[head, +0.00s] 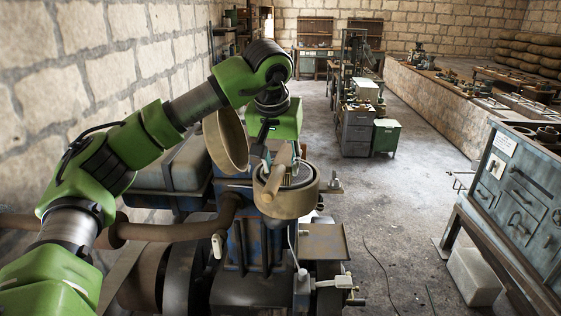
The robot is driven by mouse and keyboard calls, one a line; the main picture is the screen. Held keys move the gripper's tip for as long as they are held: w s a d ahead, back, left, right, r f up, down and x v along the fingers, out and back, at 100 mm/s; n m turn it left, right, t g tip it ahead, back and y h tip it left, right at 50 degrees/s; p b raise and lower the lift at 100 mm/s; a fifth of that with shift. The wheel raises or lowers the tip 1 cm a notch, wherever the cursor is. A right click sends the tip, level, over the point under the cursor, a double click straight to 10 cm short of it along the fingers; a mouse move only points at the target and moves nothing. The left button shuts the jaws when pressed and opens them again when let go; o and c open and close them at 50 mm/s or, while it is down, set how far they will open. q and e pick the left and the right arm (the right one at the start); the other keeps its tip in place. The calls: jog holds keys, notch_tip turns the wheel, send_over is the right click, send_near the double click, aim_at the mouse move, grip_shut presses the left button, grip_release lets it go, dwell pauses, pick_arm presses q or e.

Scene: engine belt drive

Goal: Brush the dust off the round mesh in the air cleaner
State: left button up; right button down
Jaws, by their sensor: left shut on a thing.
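The air cleaner (288,203) is a round tan bowl on top of the blue engine. Its round lid (226,141) stands open, tilted up at the left. The round mesh (301,177) shows only in part inside the bowl; dust on it is too small to make out. My left gripper (267,160) reaches down from above over the bowl's left side. It is shut on a tan, wooden-looking brush (284,156), held at a slant over the bowl. The brush's lower end is partly hidden, so I cannot tell whether it touches the mesh. My right gripper is out of view.
A brown pipe (175,231) runs left from the engine, below my left arm. A flat metal plate (323,241) juts out at the engine's right. A blue-grey drawer cabinet (525,190) stands at the right. The floor between is mostly clear, with a thin cable (381,265) on it.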

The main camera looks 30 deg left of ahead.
aim_at(282, 156)
pick_arm(q)
jog(key=w, duration=0.1)
jog(key=w+a, duration=0.2)
jog(key=w, duration=0.1)
jog(key=shift+s+d+f+b, duration=0.1)
jog(key=shift+s+d+b, duration=0.2)
jog(key=shift+s, duration=0.35)
jog(key=shift+s+d+f+b, duration=0.1)
jog(key=shift+s+d, duration=0.25)
jog(key=shift+s, duration=0.25)
jog(key=p+v, duration=0.2)
jog(key=shift+r, duration=0.45)
jog(key=shift+r+b, duration=0.35)
jog(key=shift+w+r, duration=0.1)
jog(key=shift+r, duration=2.2)
jog(key=shift+f, duration=0.15)
